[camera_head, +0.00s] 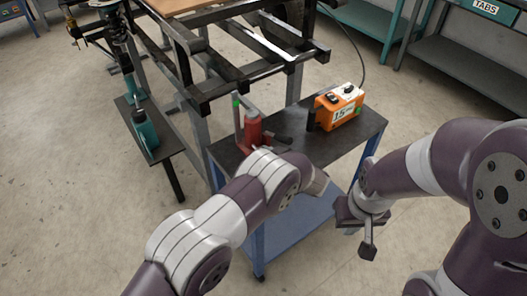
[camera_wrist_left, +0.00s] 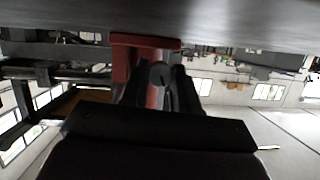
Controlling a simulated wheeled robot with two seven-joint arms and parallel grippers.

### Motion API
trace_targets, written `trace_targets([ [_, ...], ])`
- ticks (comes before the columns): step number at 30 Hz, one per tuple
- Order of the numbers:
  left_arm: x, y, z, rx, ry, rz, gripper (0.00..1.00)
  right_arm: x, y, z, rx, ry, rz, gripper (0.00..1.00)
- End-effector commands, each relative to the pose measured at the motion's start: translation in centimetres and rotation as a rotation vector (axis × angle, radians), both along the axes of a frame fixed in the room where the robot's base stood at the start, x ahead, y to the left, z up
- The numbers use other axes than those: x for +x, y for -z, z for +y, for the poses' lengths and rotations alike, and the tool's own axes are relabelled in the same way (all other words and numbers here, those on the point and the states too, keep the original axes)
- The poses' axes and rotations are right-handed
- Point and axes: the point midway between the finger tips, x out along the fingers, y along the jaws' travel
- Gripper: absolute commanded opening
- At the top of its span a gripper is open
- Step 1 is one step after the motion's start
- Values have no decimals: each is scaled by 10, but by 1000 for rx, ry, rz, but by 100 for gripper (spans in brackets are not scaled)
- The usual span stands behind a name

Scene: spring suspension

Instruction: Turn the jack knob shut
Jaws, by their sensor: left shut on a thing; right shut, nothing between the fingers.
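The red jack (camera_head: 251,130) stands on the dark top of a blue-legged cart (camera_head: 352,140), with a grey upright handle beside it. My left arm reaches over the cart's front edge toward the jack. The arm mostly hides its gripper in the head view. In the left wrist view my left gripper (camera_wrist_left: 160,92) is shut on a small dark round piece, which looks like the jack knob (camera_wrist_left: 161,74). The red jack body (camera_wrist_left: 122,62) is right behind it. My right gripper (camera_head: 366,246) is shut and empty, hanging right of the cart.
An orange box (camera_head: 338,107) marked 15 sits on the cart, right of the jack. A black metal frame (camera_head: 240,75) rises behind the cart. A teal tool (camera_head: 145,130) stands on a dark bench at left.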

Motion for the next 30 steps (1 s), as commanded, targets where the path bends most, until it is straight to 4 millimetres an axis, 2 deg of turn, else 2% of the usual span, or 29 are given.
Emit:
trace_targets([
  [15,1,2,-1,277,1,205,0,0,11,0,0,0,0,0],
  [30,1,1,-1,340,1,250,0,0,13,0,0,0,0,0],
])
